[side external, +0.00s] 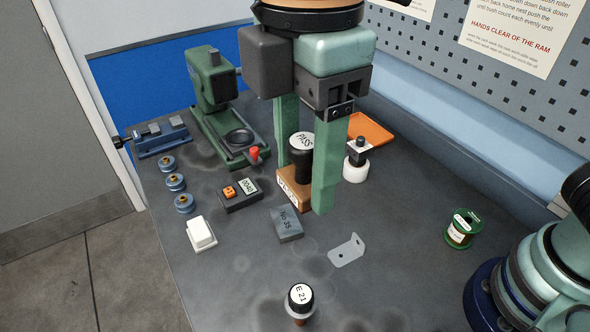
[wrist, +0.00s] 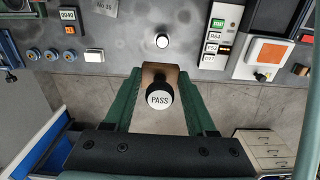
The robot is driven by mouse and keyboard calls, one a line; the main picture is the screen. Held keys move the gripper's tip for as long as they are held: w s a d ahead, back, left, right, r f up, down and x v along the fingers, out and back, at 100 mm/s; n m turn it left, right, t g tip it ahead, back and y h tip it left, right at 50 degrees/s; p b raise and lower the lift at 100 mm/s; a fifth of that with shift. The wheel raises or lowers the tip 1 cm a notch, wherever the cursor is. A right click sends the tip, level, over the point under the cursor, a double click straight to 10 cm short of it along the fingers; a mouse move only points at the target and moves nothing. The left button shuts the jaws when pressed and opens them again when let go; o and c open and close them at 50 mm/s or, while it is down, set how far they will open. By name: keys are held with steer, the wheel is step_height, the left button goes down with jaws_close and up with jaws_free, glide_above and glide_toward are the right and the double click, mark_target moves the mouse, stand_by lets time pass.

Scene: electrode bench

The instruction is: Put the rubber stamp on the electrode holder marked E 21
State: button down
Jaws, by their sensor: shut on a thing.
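The rubber stamp, with a wooden base (side external: 293,195) and a black handle marked PASS, is upright between the green fingers of my gripper (side external: 304,190). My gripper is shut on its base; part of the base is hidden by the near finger. In the wrist view the stamp handle (wrist: 160,97) shows between the fingertips (wrist: 161,80). I cannot tell how high its base is over the bench. The electrode holder marked E 21 (side external: 301,296) stands at the bottom of the side view, apart from the stamp. A round white top (wrist: 162,41) in the wrist view appears to be this holder.
A block marked No 35 (side external: 286,223) and a metal bracket (side external: 346,250) lie between stamp and holder. A 0040 counter (side external: 240,194), white switch (side external: 201,233) and blue rollers (side external: 176,182) are left. A black-topped white piece (side external: 356,165) is right of the gripper; a green spool (side external: 461,228) is farther right.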

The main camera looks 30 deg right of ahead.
mark_target(301, 294)
steer(key=shift+s+a+f, duration=0.15)
steer(key=shift+s, duration=0.15)
step_height(301, 294, down, 20)
steer(key=shift+r, duration=0.2)
steer(key=shift+f, duration=0.1)
steer(key=shift+c, duration=1.1)
jaws_free()
